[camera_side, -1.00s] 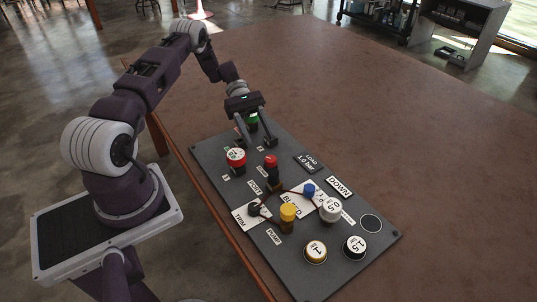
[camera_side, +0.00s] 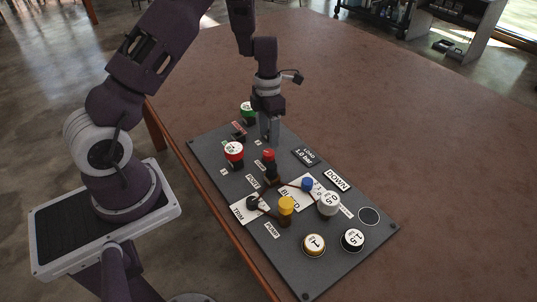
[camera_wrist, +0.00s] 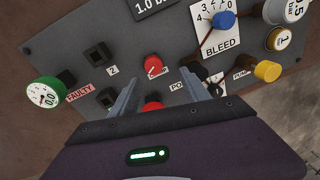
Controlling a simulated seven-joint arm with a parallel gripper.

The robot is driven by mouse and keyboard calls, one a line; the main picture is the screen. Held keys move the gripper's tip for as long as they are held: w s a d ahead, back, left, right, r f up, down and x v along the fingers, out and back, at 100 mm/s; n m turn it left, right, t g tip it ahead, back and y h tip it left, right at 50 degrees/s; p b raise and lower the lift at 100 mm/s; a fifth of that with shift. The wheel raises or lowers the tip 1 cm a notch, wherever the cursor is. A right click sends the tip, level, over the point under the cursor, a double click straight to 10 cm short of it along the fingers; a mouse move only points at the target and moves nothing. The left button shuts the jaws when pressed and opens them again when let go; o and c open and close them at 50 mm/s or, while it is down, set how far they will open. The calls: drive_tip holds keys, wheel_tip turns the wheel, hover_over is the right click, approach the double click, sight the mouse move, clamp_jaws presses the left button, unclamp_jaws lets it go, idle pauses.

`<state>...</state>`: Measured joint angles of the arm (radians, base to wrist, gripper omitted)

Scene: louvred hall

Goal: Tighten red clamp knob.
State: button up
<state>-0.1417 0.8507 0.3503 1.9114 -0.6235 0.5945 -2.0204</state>
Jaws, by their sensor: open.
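The red clamp knob (camera_side: 269,155) stands on the grey panel (camera_side: 320,245); a label that seems to read CLAMP is beside it. In the wrist view the knob (camera_wrist: 152,65) lies roughly between my fingers, just beyond their tips. My gripper (camera_side: 268,139) points down over the panel, behind the knob in the side view. In the wrist view my gripper (camera_wrist: 158,76) is open, with nothing between its fingers. Contact with the knob cannot be told. A second red, round part (camera_wrist: 152,107) is partly hidden by my gripper.
Close around are a red-rimmed gauge (camera_side: 234,151), a green gauge (camera_side: 248,112) tagged FAULTY, and a dark post beside the PORT label. The brown table (camera_side: 430,140) is clear to the right.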

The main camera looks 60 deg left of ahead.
sight(269, 152)
drive_tip(key=shift+a+r+n+t+y, duration=0.15)
drive_tip(key=shift+r+n+y, duration=0.15)
drive_tip(key=shift+n, duration=0.2)
drive_tip(key=shift+r+n+t+y, duration=0.15)
drive_tip(key=shift+n+y, duration=0.15)
drive_tip(key=shift+n, duration=0.2)
drive_tip(key=shift+f, duration=4.95)
drive_tip(key=shift+c, duration=0.2)
clamp_jaws()
